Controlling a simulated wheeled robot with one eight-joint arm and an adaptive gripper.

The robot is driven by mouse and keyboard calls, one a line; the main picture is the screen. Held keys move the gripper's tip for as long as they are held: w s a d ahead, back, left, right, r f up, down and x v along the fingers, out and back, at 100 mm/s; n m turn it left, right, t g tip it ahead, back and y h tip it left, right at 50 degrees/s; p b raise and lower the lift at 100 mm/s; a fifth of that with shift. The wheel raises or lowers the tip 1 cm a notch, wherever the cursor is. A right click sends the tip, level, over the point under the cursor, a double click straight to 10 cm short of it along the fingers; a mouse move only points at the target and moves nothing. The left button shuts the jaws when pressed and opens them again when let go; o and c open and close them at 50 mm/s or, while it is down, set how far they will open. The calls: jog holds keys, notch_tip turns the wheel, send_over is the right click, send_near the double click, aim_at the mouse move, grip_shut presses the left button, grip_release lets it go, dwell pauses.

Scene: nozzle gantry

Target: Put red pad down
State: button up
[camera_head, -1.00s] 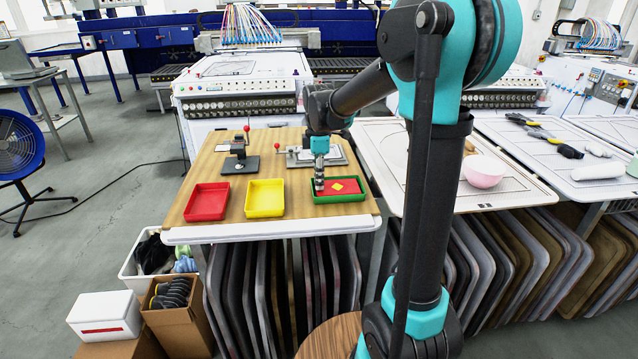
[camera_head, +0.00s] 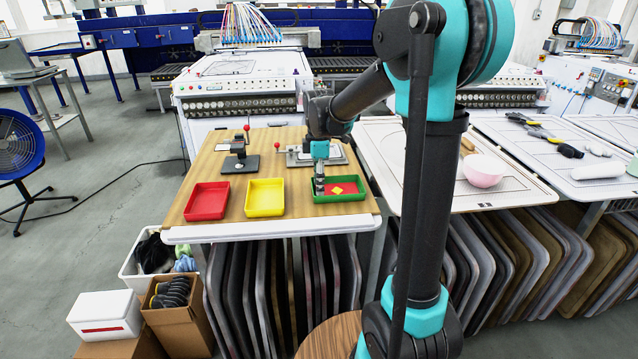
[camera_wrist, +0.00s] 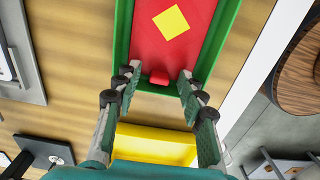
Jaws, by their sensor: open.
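The red pad (camera_head: 347,186) with a yellow diamond on it lies inside the green tray (camera_head: 341,198). In the wrist view the pad (camera_wrist: 155,45) lies flat within the tray's green walls (camera_wrist: 226,40). A small red tab (camera_wrist: 158,77) sticks out at the pad's near end. My gripper (camera_wrist: 160,77) is open, with one fingertip on either side of the tab and gaps showing between. In the head view my gripper (camera_head: 319,188) is at the left end of the green tray and hides part of the pad.
A yellow tray (camera_head: 265,211) and a red tray (camera_head: 207,216) stand left of the green tray on the wooden table (camera_head: 290,226). Two clamp-like fixtures (camera_head: 238,160) stand behind them. A pink bowl (camera_head: 483,171) sits on the white table to the right.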

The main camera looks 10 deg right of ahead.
notch_tip(320, 180, up, 12)
dwell(0.5)
jog(key=shift+r, duration=0.1)
dwell(1.0)
